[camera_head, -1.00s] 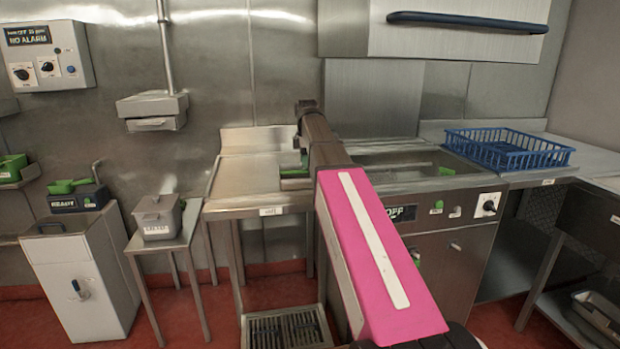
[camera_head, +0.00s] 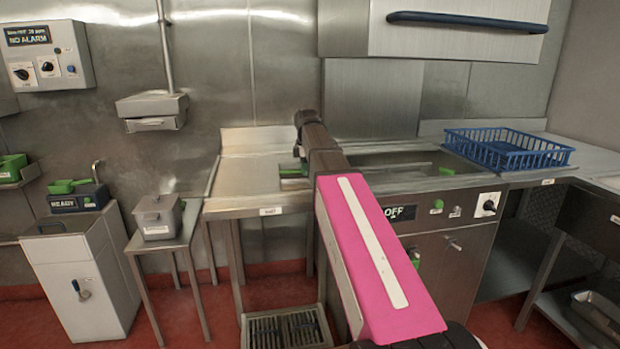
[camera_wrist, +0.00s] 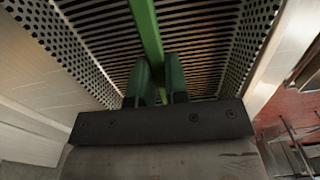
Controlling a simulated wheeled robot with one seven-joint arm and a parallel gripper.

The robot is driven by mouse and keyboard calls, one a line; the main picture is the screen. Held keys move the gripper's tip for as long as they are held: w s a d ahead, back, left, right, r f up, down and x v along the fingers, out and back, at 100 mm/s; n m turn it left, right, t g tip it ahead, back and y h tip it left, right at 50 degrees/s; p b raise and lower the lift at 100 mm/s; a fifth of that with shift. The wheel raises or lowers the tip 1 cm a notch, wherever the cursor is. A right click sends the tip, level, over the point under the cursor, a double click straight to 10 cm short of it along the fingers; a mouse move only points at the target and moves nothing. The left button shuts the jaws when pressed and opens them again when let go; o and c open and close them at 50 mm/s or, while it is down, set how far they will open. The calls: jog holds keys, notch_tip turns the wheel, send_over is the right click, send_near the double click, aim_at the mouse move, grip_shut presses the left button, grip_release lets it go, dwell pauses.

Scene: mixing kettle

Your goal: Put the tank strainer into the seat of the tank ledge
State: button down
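In the wrist view, the tank strainer (camera_wrist: 84,38) is a metal basket with perforated side walls and a slatted floor. A green bar (camera_wrist: 147,30) runs across it. My gripper (camera_wrist: 160,72) has green fingers, one on each side of the bar and closed on it. In the head view, my pink arm reaches over the steel tank (camera_head: 400,158), and my fingers are hidden or too small to make out. A small green piece (camera_head: 293,172) shows left of the arm, and another lies at the tank's right end (camera_head: 447,170). I cannot make out the ledge seat.
A blue wire basket (camera_head: 507,152) stands on the counter to the right. A grey lidded pot (camera_head: 158,215) stands on a small table to the left. A metal hood (camera_head: 440,28) hangs above the tank.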

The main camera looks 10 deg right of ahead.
jog(key=shift+r, duration=0.1)
jog(key=shift+r, duration=2.4)
jog(key=shift+d, duration=0.1)
